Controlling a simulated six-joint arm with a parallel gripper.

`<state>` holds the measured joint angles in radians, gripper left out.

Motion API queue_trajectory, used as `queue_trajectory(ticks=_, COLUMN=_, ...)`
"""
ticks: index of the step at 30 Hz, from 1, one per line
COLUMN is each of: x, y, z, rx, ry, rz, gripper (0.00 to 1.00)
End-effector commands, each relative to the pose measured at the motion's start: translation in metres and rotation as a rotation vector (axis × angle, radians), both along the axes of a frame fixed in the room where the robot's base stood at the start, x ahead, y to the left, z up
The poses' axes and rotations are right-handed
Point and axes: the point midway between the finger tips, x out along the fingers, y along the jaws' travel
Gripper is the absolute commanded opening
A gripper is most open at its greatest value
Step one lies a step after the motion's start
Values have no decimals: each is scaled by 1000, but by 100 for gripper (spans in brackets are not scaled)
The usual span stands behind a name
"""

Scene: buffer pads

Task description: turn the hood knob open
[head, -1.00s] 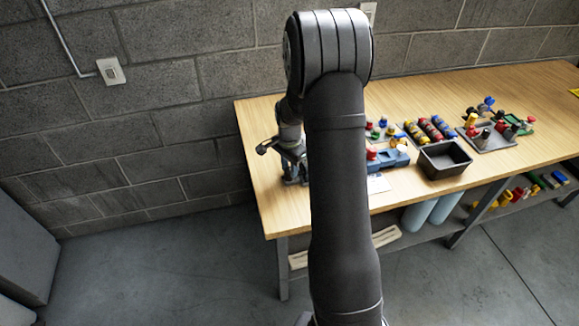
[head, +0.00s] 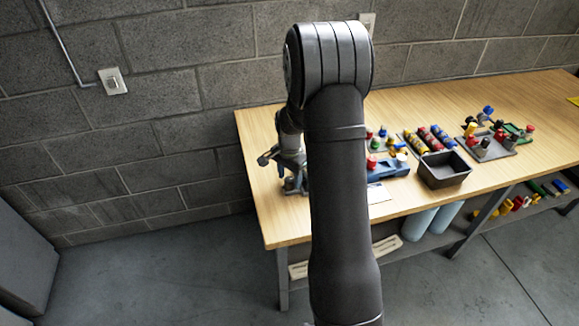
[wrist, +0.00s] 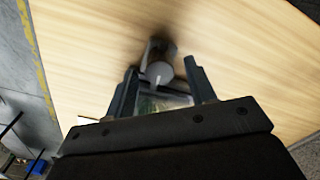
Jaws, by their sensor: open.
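A grey, round knob (wrist: 160,72) with a pale line on its face shows in the wrist view, near the top middle over the wooden surface. It casts a dark blurred shadow. My gripper (wrist: 161,64) is open, with one dark finger on each side of the knob and gaps visible at both sides. In the head view my gripper (head: 293,184) is low over the left end of the table, partly behind my arm. I cannot make out the knob there. A dark panel with a greenish patch (wrist: 163,103) lies between the finger bases; I cannot tell what it is.
The wooden table (head: 262,205) runs along a block wall. A black bin (head: 445,170), a blue fixture (head: 388,168) and trays of coloured parts (head: 490,143) stand right of my arm. Light blue cylinders (head: 420,222) sit on the shelf below. The table's left end is mostly clear.

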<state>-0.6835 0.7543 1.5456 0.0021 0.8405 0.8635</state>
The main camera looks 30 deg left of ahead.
Motion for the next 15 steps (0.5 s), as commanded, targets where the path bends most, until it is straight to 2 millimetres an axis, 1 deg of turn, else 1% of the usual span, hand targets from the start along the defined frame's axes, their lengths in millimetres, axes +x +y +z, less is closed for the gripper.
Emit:
queue_trajectory(ticks=5, x=1, y=1, z=24, rx=3, ry=-4, rz=0, gripper=50)
queue_trajectory(ticks=15, x=1, y=0, z=107, rx=3, ry=-4, rz=0, gripper=50)
